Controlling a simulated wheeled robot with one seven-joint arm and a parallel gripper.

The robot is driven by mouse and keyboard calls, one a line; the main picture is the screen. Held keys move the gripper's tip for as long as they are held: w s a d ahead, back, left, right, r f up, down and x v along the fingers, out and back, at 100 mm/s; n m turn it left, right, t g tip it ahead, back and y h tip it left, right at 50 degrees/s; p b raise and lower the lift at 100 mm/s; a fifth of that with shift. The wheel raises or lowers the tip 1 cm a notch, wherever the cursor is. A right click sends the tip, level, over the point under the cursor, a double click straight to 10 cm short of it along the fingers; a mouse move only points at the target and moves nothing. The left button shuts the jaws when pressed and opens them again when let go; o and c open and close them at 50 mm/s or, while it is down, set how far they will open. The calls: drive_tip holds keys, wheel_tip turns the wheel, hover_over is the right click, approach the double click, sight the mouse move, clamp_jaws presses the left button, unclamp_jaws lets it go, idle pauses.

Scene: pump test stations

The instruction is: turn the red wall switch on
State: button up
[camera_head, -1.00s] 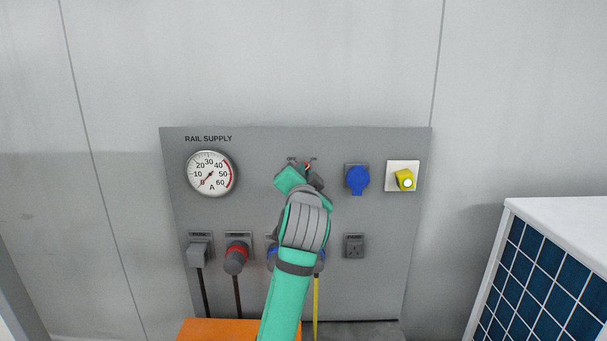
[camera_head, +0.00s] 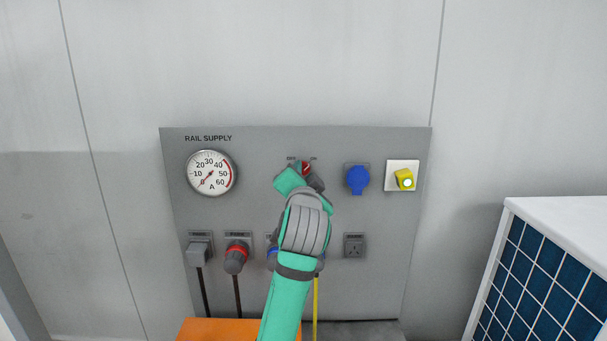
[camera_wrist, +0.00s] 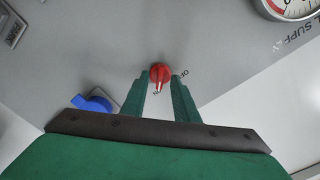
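The red wall switch (camera_wrist: 160,76) is a round red knob with a narrow grip. In the wrist view its narrow end points down at a label partly hidden, of which an "N" shows; an "OF" label lies to its upper right. My gripper (camera_wrist: 161,80) has one green finger on each side of the knob, with its fingertips apart and close to it. I see no clear grip on it. In the head view a little red of the switch (camera_head: 306,168) shows past my gripper (camera_head: 304,176), which hides most of it.
A dial gauge (camera_head: 210,173) is left of the switch on the grey panel (camera_head: 260,142). Plugs with cables hang below. A tiled cabinet (camera_head: 550,270) stands at right.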

drive_tip(key=s, duration=0.9)
drive_tip(key=shift+s, duration=0.35)
